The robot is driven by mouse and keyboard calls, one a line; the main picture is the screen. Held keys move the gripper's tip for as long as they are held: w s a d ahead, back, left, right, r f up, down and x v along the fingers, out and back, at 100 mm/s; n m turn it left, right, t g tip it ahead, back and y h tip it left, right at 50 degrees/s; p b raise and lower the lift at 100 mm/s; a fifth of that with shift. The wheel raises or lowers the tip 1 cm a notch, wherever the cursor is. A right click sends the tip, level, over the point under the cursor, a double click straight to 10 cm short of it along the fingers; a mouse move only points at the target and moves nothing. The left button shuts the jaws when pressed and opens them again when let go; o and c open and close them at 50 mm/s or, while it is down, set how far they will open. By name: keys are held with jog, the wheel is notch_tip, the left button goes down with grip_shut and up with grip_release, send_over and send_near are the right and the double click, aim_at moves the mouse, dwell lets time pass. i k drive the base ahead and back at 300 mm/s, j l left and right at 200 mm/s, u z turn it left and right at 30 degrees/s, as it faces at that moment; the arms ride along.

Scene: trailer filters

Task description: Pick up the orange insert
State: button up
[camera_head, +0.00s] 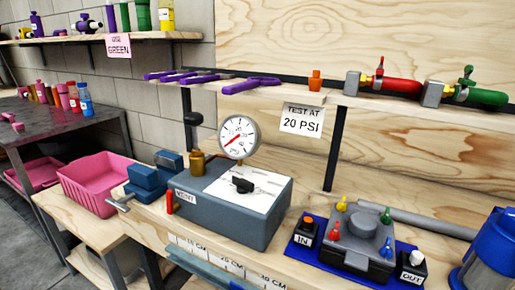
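A small orange piece (315,80) stands upright on the wooden shelf, above the "TEST AT 20 PSI" sign. A second orange piece (308,220) sits in the top of the black block marked "IN" on the workbench. I cannot tell from the picture alone which of the two is the orange insert. My gripper is not in view, and nothing is seen touching either orange piece.
Purple tools (250,86) and red (388,84) and green (480,96) cylinders lie on the shelf. Below stand a grey gauge box (232,222), a blue vise (148,180) and a grey fixture (358,250). A pink bin (92,188) is at left.

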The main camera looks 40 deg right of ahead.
aim_at(308, 221)
jog(key=z, duration=1.3)
